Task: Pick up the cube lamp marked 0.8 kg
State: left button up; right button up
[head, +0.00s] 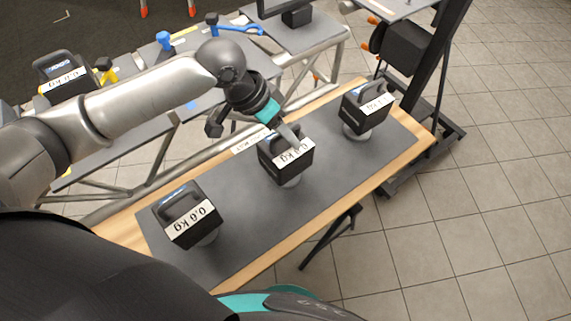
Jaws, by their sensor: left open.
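A black cube lamp (271,164) with a top handle and a white weight label stands on the grey mat in the middle of the near table. Its label is upside down and partly covered, and seems to read 0.8 kg, but I cannot be sure. My left gripper (289,137) is open at the top of this lamp, with a finger in front of its handle and label. I cannot tell whether it touches. A similar lamp (188,216), its label seeming to read 0.6 kg, stands at the near left. Another lamp (366,107) stands at the far right end. My right gripper is not in view.
The near table (415,141) has a wooden rim and a grey mat, bare between the lamps. Behind it, a second table (140,131) holds another labelled black lamp (62,74) and blue and yellow tools. A black stand (435,80) rises at the right. Tiled floor is clear at right.

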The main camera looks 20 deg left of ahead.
pick_arm(q)
grip_shut()
dwell(0.4)
dwell(0.9)
jog(key=shift+w+r, duration=0.1)
